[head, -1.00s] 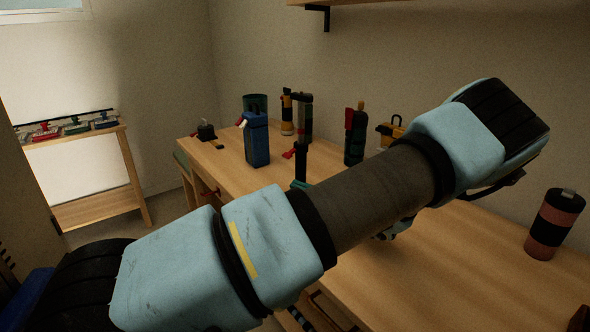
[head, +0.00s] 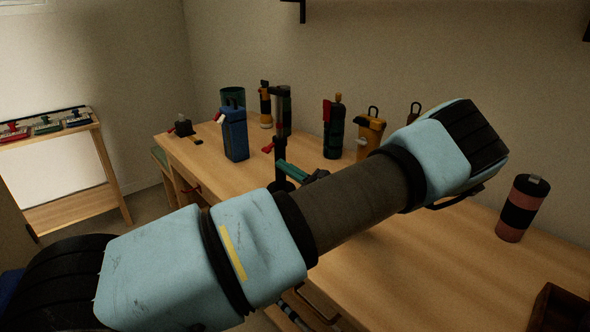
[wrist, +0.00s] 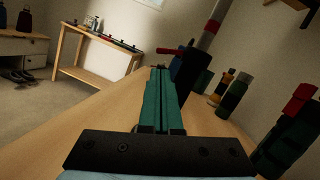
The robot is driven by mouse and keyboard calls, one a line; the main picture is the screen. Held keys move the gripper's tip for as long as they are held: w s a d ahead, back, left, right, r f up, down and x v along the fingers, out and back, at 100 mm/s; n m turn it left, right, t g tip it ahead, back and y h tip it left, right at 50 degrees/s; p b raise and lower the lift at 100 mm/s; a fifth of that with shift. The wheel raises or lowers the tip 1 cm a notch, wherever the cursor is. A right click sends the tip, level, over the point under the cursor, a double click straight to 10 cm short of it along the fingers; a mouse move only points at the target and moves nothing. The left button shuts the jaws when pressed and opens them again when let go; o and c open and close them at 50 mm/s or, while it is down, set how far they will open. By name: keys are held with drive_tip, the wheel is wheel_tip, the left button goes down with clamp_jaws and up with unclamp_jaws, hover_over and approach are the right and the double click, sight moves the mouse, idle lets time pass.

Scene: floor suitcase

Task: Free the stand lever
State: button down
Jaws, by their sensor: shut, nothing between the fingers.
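A dark stand (head: 283,110) with an upright post rises from the desk, its round black base resting on the wood. A small red lever (head: 267,148) sticks out to the left of the post. In the wrist view the red lever (wrist: 169,50) lies just beyond the fingertips, beside the dark lower part of the stand (wrist: 192,72). My gripper (head: 281,166) has teal fingers, pressed together and empty, close to the post and below the lever. The fingers also show in the wrist view (wrist: 160,72). I cannot tell whether they touch the stand. My forearm hides part of the desk.
A blue bottle (head: 234,133), a dark green bottle (head: 334,130) and a yellow container (head: 370,132) stand around the stand. A red-and-black canister (head: 522,207) is at the right. A side table (head: 70,208) stands at the left. The right of the desk has clear room.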

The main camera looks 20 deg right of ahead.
sight(268, 153)
drive_tip(key=shift+p+x, duration=0.45)
drive_tip(key=shift+x, duration=1.6)
drive_tip(key=shift+s+a+r+m+t+h+p, duration=0.1)
drive_tip(key=shift+a+r+m+t+h+p, duration=0.1)
drive_tip(key=shift+m+p, duration=0.4)
drive_tip(key=shift+s+a+r+m+t+h+p, duration=0.1)
drive_tip(key=shift+r+m+t+h+p, duration=0.15)
drive_tip(key=shift+m, duration=0.65)
drive_tip(key=m+p, duration=0.1)
drive_tip(key=r+m+h+p, duration=0.1)
drive_tip(key=m, duration=0.1)
drive_tip(key=m+t+p, duration=0.1)
drive_tip(key=m, duration=0.1)
drive_tip(key=shift+s+a+r+h, duration=0.15)
drive_tip(key=shift+s+a+h, duration=0.05)
drive_tip(key=shift+a+h, duration=0.1)
drive_tip(key=shift+f, duration=0.2)
